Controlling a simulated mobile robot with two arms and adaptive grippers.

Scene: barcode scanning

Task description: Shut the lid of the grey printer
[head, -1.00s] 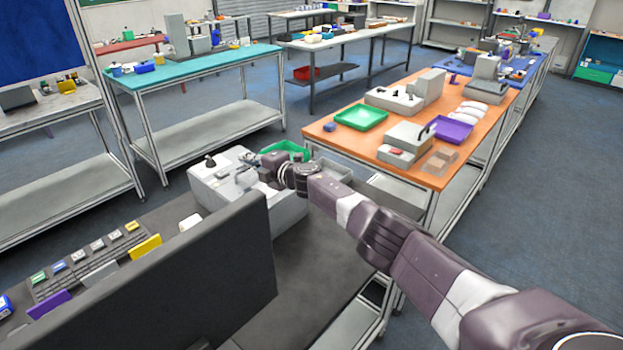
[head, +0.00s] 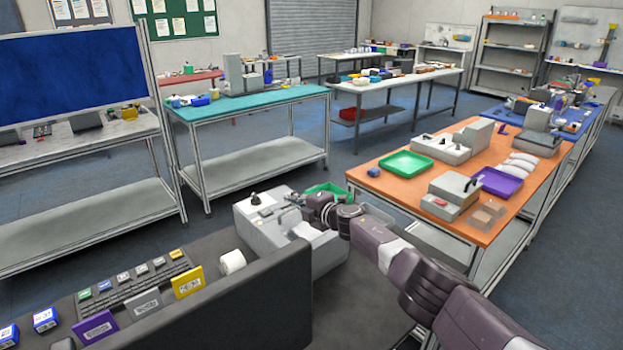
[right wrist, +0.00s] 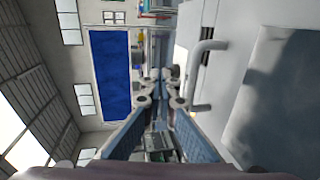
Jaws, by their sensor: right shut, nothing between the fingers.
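The grey printer (head: 268,236) stands on the dark bench in the head view, behind a dark screen panel. My right gripper (head: 299,203) is over its top, at the right rear part, and my arm hides some of the printer. In the right wrist view the gripper's fingers (right wrist: 160,75) meet at their tips, with nothing seen between them. Right beside them is a pale grey panel (right wrist: 280,95) with a bar handle (right wrist: 205,72), apparently part of the printer. How far the lid is open cannot be told. My left gripper is not in view.
A white roll (head: 232,261), a keyboard (head: 128,285) and several coloured cards lie left of the printer. The dark screen (head: 215,315) stands in front. A green tray (head: 326,189) is behind. An orange table (head: 400,185) with devices and trays is to the right.

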